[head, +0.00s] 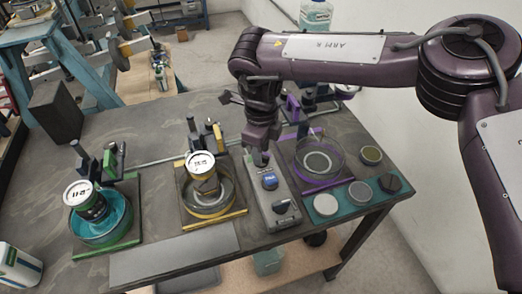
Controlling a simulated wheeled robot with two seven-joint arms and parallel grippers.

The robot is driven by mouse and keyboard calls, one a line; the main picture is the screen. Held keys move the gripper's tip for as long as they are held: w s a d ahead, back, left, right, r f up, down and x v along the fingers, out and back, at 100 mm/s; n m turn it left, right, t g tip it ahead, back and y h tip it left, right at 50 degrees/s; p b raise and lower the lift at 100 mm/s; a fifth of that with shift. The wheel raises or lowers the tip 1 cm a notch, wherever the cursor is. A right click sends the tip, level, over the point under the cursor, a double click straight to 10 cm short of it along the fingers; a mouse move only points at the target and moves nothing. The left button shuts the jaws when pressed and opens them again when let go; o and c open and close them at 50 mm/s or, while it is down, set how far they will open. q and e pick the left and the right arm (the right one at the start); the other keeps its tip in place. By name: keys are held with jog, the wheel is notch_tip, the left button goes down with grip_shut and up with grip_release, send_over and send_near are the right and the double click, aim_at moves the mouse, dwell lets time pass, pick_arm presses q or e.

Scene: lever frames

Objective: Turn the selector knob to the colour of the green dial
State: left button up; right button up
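A grey selector box (262,203) stands on the dark table, right of the middle. It has a small blue label or cap (269,180) and a dark knob-like part (283,207) nearer its front end. My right gripper (259,157) points down at the back end of this box; I cannot tell if it touches it or if its fingers are open. A round white-faced dial (78,193) with dark marks stands tilted at the green-edged station, over a bowl of teal liquid (108,226). My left gripper is not in view.
A similar white dial (201,164) stands at the yellow-edged station (215,223). A purple-edged station with a glass dish (319,158) lies right of the box. Several round discs sit on a teal mat (341,212) near the right edge. A grey plate (174,254) lies at the front.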

notch_tip(320, 180, up, 7)
jog(key=shift+f+b, duration=0.1)
jog(key=shift+b, duration=0.45)
jog(key=shift+s, duration=0.1)
